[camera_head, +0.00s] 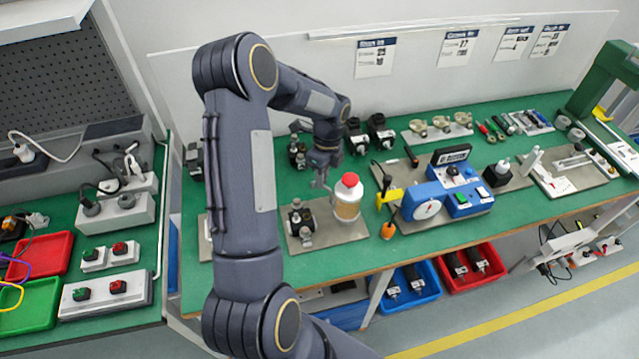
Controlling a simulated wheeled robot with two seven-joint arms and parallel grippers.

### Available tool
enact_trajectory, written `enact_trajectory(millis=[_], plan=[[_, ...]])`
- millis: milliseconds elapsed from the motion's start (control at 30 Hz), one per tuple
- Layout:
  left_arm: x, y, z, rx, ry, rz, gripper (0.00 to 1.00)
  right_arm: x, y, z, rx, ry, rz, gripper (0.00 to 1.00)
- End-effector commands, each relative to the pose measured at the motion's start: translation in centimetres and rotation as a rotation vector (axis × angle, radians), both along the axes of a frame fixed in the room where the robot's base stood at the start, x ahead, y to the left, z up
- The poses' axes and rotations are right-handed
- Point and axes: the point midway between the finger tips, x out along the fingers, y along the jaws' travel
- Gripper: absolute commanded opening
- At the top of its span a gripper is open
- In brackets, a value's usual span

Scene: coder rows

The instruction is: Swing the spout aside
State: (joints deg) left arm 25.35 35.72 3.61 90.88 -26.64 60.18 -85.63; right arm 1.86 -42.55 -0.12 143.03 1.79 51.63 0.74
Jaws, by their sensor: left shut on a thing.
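My left arm comes down over the green bench and bends back over it. My left gripper (321,177) points down just left of the bottle with the red cap (348,183). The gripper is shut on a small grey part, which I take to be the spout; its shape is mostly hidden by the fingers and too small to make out. Below it, a black and metal fitting (300,222) stands on a grey base plate (325,236), with the bottle at the plate's right side. My right gripper is not in view.
A blue device with a white dial (447,197) stands to the right, with a yellow and an orange-handled tool beside it. Black fittings (378,131) stand behind. Blue and red bins (473,267) sit below the bench edge. Free green surface lies in front of the plate.

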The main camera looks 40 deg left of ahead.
Motion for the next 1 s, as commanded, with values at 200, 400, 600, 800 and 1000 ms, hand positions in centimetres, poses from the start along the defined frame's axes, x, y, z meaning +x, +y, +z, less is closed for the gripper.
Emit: enact_trajectory(millis=[200, 400, 600, 800, 1000], plan=[[1.9, -0.1, 0.1, 0.001, -0.002, -0.206, 0.00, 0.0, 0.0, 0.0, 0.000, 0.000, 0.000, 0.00], [3.4, -0.3, 0.1, 0.001, -0.003, -0.394, 0.00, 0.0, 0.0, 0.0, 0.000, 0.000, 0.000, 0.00], [4.6, -0.8, 0.1, 0.001, -0.003, -0.559, 0.00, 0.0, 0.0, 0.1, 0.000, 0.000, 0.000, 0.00], [5.5, -1.3, 0.1, 0.001, -0.003, -0.683, 0.00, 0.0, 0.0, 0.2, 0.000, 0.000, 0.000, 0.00], [6.0, -1.7, 0.1, 0.002, -0.003, -0.760, 0.00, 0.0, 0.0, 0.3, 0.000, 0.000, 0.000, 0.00]])
